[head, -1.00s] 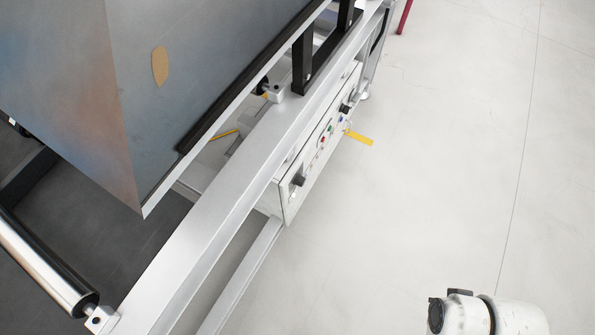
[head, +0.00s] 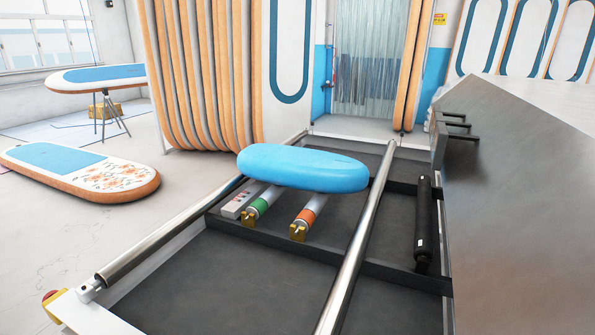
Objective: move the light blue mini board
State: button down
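The light blue mini board (head: 302,167) is a small rounded oval board in the middle of the head view. My gripper does not show in the current view.
A large metal panel (head: 530,210) blocks the right side. A flowered board (head: 85,172) lies on the floor at left; another board (head: 95,78) rests on a stand. Upright boards (head: 205,70) stand behind.

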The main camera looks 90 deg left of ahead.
aim_at(302, 169)
jog(key=u, duration=4.25)
jog(key=i+j+u, duration=0.1)
jog(key=i, duration=0.65)
jog(key=i+j+u, duration=0.1)
jog(key=i+j, duration=0.15)
jog(key=i, duration=0.45)
jog(key=i+l+z, duration=0.3)
jog(key=i, duration=0.3)
jog(key=i+z, duration=0.3)
jog(key=i, duration=0.25)
jog(key=i+j+z, duration=0.15)
jog(key=i+z, duration=0.15)
jog(key=i, duration=0.3)
jog(key=i+j+z, duration=0.2)
jog(key=i+z, duration=0.15)
jog(key=i, duration=0.25)
jog(key=i+z, duration=0.35)
jog(key=i+j+z, duration=0.15)
jog(key=i+z, duration=0.15)
jog(key=i, duration=0.25)
jog(key=i+j+z, duration=0.35)
jog(key=i+l, duration=0.1)
